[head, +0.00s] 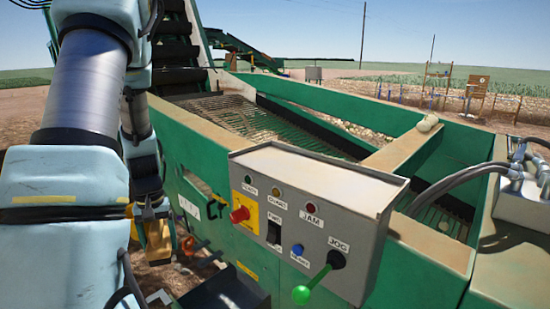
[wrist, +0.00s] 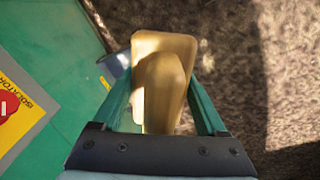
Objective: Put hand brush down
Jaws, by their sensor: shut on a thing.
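The hand brush (wrist: 163,58) has a pale wooden body and shows in the middle of the wrist view. My gripper (wrist: 160,98) is shut on it, with one green finger on each side. In the head view the brush (head: 157,240) hangs below my gripper (head: 154,216), beside the green wall of the machine and left of the control box. It is above the ground there. The bristles cannot be made out.
The grey control box (head: 330,172), with buttons and a green-knobbed lever (head: 312,284), juts from the green machine (head: 420,262). A dark tray-like surface (head: 228,292) lies below the box. Bare brown ground (wrist: 275,85) is right of the brush in the wrist view.

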